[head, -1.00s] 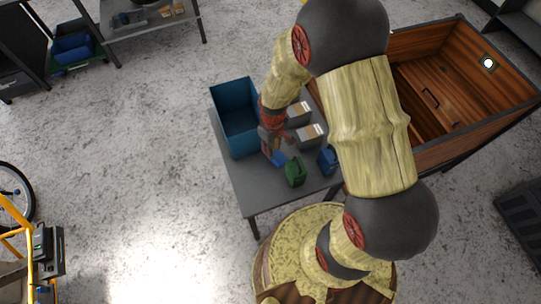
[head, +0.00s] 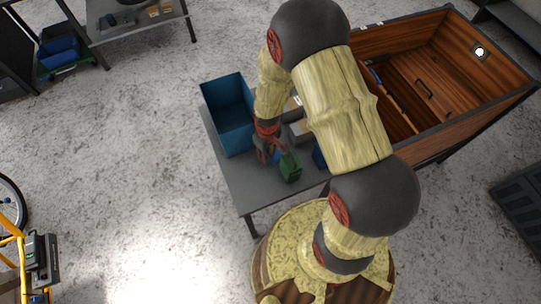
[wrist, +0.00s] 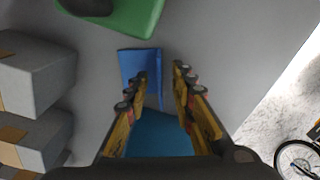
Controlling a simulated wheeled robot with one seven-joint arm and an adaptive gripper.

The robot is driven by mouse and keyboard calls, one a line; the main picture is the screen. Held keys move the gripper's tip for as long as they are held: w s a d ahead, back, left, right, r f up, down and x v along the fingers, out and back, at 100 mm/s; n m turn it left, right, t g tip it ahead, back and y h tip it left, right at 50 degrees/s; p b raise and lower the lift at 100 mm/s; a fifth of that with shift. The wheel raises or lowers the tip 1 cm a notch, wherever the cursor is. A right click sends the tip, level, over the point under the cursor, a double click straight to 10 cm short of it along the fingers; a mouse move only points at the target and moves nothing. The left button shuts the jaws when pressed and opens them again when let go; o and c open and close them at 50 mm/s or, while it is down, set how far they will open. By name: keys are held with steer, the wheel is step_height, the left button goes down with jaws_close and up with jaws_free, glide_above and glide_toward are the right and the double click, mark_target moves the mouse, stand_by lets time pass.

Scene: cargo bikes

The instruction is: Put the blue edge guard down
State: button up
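The blue edge guard (wrist: 138,68) is an L-shaped piece on the grey table, just beyond my fingertips in the wrist view. One flange lies flat to the left and the other stands on edge, in line with the gap between my fingers. In the head view it is mostly hidden by my gripper (head: 268,152), low over the table. In the wrist view my gripper (wrist: 161,78) has its fingers apart, with a gap on both sides of the upright flange. I see no finger closed on the guard.
The grey table (head: 250,190) also holds a blue bin (head: 229,115), a green jug (head: 290,167), a blue jug (head: 319,157) partly hidden by my arm, and grey boxes (wrist: 38,72). A wooden cargo box (head: 440,85) stands to the right, with a blue strip inside.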

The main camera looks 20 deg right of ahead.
steer(key=shift+c, duration=1.2)
jaws_close()
steer(key=shift+r, duration=0.1)
